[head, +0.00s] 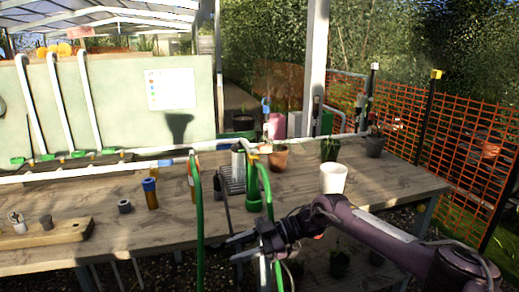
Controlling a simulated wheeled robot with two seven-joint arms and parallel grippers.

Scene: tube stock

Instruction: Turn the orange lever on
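A small orange piece (254,157), which looks like the orange lever, sits on the white pipe (225,147) above a green hose, near the middle of the head view. It is too small for me to tell its angle. My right gripper (233,248) is at the table's front edge, below the orange piece and apart from it. Its two fingers point left with a gap between them, and I see nothing held. Green hose passes close to the fingers. My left gripper is not in view.
Green hoses (198,205) hang over the front edge of the wooden table (300,185). A white pot (333,179) and a terracotta pot (278,157) stand right of the pipe. A blue-capped bottle (150,193) stands left.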

